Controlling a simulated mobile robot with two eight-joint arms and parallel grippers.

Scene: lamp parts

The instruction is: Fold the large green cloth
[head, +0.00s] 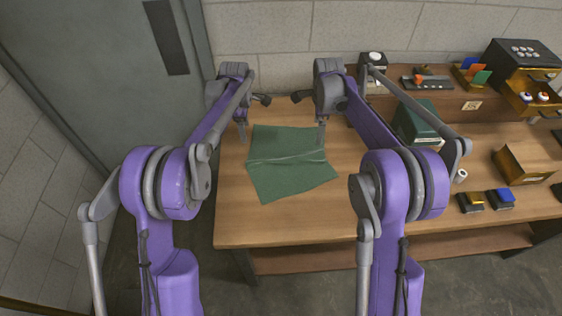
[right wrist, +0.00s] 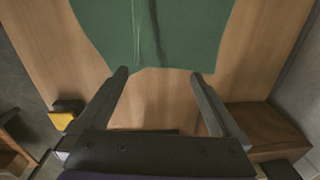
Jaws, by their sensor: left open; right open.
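The large green cloth (head: 290,182) lies on the wooden table, mostly flat, with a crease or ridge running across its middle. It also shows in the right wrist view (right wrist: 105,25), with the ridge running up its centre. My right gripper (head: 321,142) is open at the cloth's far right side. In the right wrist view, the fingertips of the right gripper (right wrist: 159,75) are spread at the cloth's near edge, with no cloth seen clamped between them. Whether they touch the cloth is unclear.
The wooden table (head: 290,225) is bare in front of the cloth. A wall stands behind.

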